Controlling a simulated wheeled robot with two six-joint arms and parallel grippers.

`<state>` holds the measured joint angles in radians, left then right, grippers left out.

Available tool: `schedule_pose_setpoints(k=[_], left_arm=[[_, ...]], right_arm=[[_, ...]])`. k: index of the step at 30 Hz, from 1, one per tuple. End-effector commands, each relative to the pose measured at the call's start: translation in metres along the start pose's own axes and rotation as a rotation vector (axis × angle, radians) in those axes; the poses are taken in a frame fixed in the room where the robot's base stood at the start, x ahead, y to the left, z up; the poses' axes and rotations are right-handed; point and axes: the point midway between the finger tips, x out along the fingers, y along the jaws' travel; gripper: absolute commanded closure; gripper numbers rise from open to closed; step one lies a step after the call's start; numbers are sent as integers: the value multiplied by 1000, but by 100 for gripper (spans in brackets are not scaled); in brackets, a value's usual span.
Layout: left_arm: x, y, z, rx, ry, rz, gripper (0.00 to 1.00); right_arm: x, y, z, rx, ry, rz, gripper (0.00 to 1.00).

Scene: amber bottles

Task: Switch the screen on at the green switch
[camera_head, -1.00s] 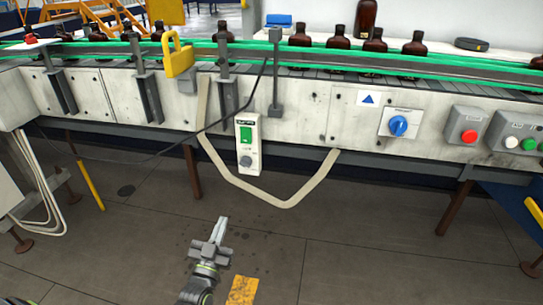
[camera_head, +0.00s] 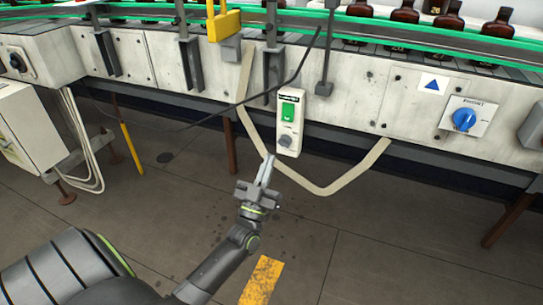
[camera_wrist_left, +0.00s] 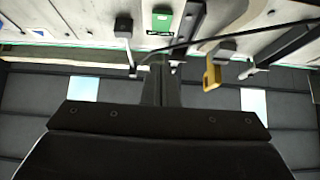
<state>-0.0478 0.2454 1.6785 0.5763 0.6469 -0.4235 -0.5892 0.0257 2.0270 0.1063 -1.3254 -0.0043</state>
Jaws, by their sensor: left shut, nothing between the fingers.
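A white switch box (camera_head: 291,123) hangs on the grey conveyor side panel. It carries a green switch (camera_head: 288,112) in its upper part and a grey round knob (camera_head: 286,141) below. My left gripper (camera_head: 268,158) is shut and empty. In the head view its fingertips appear just below and left of the box, apart from the green switch. Its fingers also show in the left wrist view (camera_wrist_left: 160,85). No lit screen is visible. My right gripper is out of view.
Amber bottles (camera_head: 404,18) stand behind the green rail.

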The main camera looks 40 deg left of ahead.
Motion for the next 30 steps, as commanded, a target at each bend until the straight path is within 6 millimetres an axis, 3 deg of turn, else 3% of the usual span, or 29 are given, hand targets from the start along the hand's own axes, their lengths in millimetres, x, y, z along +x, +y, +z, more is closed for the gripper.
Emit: schedule_pose_setpoints(k=[11, 12, 19, 30], left_arm=[[83, 0, -2, 0, 3, 2, 100], [86, 0, 5, 1, 1, 1, 100], [103, 0, 25, 1, 0, 1, 100], [108, 0, 28, 0, 0, 1, 100]], right_arm=[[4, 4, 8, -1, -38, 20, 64], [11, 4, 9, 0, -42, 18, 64], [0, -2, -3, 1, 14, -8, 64], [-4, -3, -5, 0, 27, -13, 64]])
